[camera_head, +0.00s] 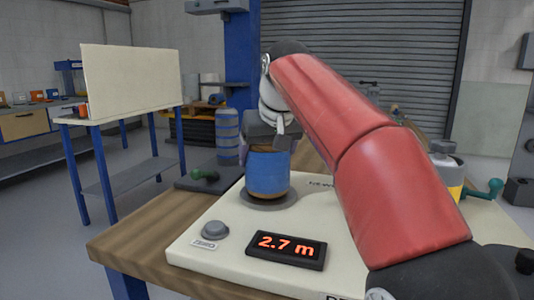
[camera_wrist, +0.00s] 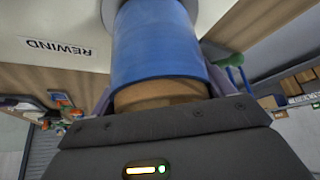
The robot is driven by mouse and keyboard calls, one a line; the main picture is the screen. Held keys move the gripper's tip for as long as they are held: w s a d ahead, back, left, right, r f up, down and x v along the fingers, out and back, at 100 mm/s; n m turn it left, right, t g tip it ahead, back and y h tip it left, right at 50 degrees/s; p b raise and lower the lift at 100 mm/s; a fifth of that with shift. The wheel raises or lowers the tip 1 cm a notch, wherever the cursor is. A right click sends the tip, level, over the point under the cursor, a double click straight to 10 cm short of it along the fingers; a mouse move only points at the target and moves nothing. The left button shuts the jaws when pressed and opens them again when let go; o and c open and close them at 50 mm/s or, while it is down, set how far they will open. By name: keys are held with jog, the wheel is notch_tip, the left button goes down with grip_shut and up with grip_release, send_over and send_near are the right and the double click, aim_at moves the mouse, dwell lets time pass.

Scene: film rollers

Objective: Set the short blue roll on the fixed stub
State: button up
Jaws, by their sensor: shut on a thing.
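The short blue roll (camera_head: 267,172) is upright over a round grey disc (camera_head: 268,203) on the cream board. My gripper (camera_head: 270,142) comes from above and is shut on the roll near its upper end. In the wrist view the blue roll (camera_wrist: 160,45) lies between my gripper's fingers (camera_wrist: 160,90), with its brown core (camera_wrist: 160,95) showing at the near end. The grey disc is behind its far end. The fixed stub is hidden, and I cannot tell whether the roll touches the disc.
The cream board (camera_head: 215,262) on the wooden bench carries a 2.7 m display (camera_head: 287,249) and a grey button (camera_head: 215,230). A yellow-banded roll (camera_head: 450,185) and green crank (camera_head: 487,191) are at the right.

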jog(key=o, duration=1.1)
jog(key=shift+w, duration=0.1)
jog(key=shift+c, duration=0.2)
jog(key=p+v, duration=0.2)
jog(key=v, duration=0.5)
jog(key=shift+r, duration=0.15)
jog(key=shift+s+r, duration=0.15)
jog(key=shift+s, duration=0.05)
